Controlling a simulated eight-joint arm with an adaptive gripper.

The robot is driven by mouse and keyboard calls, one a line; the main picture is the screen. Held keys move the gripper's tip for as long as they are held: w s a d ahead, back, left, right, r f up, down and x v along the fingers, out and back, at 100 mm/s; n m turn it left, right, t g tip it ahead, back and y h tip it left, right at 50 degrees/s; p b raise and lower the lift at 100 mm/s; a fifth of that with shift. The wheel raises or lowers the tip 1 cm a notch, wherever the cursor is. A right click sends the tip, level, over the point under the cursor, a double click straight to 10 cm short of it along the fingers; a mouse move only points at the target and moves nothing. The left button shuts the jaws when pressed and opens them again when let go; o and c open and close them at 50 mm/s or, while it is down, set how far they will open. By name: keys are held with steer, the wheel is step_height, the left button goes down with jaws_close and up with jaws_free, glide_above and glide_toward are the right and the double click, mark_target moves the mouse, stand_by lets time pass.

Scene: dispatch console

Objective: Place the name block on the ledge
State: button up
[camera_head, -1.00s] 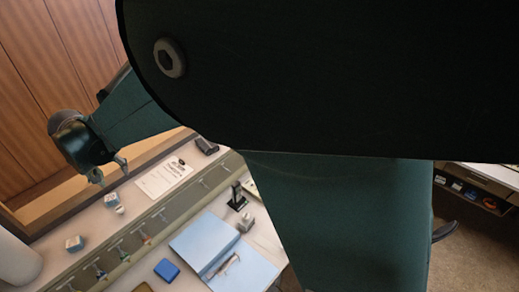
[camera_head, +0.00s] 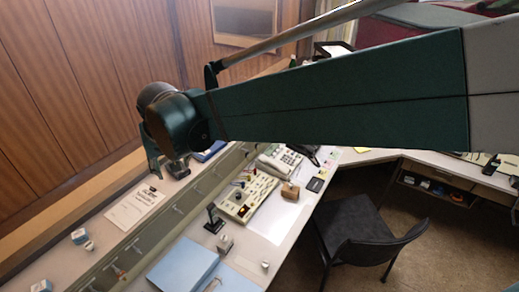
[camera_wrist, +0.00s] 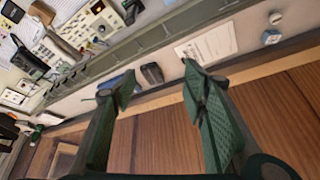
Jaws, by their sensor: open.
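My gripper (camera_head: 166,163) is open above the right part of the ledge (camera_head: 105,246) along the wood wall. In the wrist view its two green fingers are spread, with nothing held between their tips (camera_wrist: 158,78). A small dark block (camera_wrist: 152,73) lies on the ledge beyond the fingertips and appears between them; in the head view the gripper partly covers it (camera_head: 179,170). A brown block (camera_head: 290,191) sits on the lower desk beside the console. No lettering is readable, so I cannot tell which is the name block.
A printed sheet (camera_head: 135,206) lies on the ledge, left of the dark block. Small white-and-blue items (camera_head: 79,236) stand farther left. A blue object (camera_head: 208,151) lies to the right. Below are a blue folder (camera_head: 183,268), a button console (camera_head: 247,197), a phone (camera_head: 280,159) and a chair (camera_head: 362,232).

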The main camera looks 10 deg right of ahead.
steer(key=s+d+r+m+t, duration=0.1)
steer(key=s+d, duration=0.3)
steer(key=d, duration=0.6)
steer(key=s+d+r, duration=0.1)
steer(key=s+d, duration=0.3)
steer(key=d, duration=0.7)
steer(key=s+d+f, duration=0.2)
steer(key=s+d, duration=0.4)
steer(key=s+d+f+m+t+h, duration=0.1)
steer(key=s+d+f, duration=0.1)
steer(key=s+d, duration=0.4)
steer(key=shift+d+f+m+h, duration=0.3)
steer(key=shift+d+f, duration=0.1)
steer(key=shift+d, duration=0.15)
step_height(320, 180, down, 11)
steer(key=b, duration=1.1)
steer(key=shift+f, duration=0.2)
